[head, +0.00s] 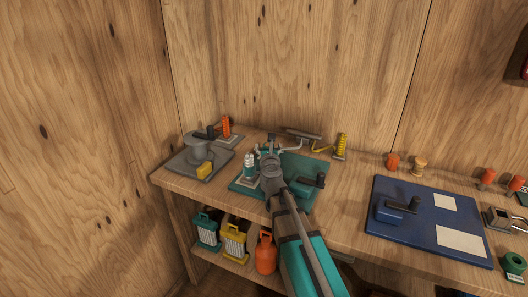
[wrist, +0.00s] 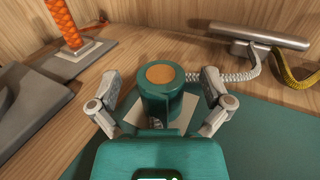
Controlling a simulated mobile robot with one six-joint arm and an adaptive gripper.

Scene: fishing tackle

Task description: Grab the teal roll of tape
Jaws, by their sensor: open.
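My gripper (head: 269,152) is over the teal mat (head: 304,165) at the left part of the bench. In the wrist view my gripper (wrist: 158,78) is open, with one finger on each side of a teal cylinder (wrist: 157,103) with an orange-brown round top. This looks like a roll of tape, standing upright on a white patch; I cannot tell whether the fingers touch it. My gripper hides it in the head view. Another dark green-teal roll (head: 514,264) lies at the bench's far right.
A grey bar with a coiled cord (wrist: 262,40) is behind. An orange-handled item (wrist: 62,22) is at left. A blue mat (head: 408,229) lies right.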

